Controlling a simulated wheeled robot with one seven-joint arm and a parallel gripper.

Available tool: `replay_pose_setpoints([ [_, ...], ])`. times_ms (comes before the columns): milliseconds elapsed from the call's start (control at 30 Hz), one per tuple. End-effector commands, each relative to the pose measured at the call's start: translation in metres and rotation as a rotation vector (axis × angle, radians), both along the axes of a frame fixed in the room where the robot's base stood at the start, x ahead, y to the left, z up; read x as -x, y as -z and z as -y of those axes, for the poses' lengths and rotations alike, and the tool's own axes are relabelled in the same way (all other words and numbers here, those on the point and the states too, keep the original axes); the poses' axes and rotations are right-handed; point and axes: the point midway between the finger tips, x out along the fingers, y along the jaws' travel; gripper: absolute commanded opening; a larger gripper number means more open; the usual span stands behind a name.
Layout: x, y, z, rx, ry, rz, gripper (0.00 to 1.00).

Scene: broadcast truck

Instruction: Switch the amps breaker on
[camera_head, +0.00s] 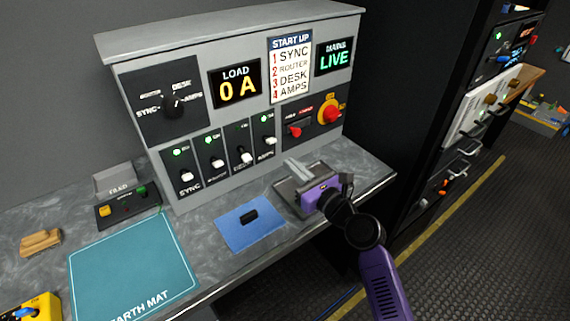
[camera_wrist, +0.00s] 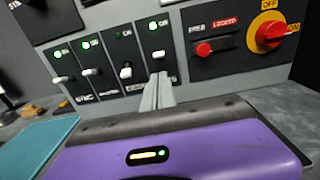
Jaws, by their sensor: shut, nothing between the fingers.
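The amps breaker (camera_head: 271,141) is the rightmost of the upright breakers on the grey console; its white lever also shows in the wrist view (camera_wrist: 158,54). Its lamp (camera_wrist: 153,26) is lit green, and its lever sits at about the height of the two left levers relative to their lamps. The third breaker's lever (camera_wrist: 126,72) sits lower under a dark lamp. My gripper (camera_head: 291,166) is shut and empty. In the wrist view its fingertips (camera_wrist: 158,78) appear just below the amps lever; contact cannot be told.
The load display (camera_head: 240,87) reads 0 A and the mains display (camera_head: 334,57) reads LIVE. A red switch (camera_head: 295,131) and a red-yellow rotary switch (camera_head: 329,112) are right of the breakers. A blue mat (camera_head: 240,235) with a black item lies on the counter.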

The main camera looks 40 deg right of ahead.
Motion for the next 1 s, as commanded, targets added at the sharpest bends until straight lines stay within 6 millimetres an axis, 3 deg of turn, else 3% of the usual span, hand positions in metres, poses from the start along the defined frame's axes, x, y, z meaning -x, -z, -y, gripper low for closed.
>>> replay_pose_setpoints([
  [300,0.023,-0.017,0.000,0.000,0.000,-0.001,0.00],
  [1000,0.023,-0.018,0.001,0.057,0.003,0.002,0.00],
])
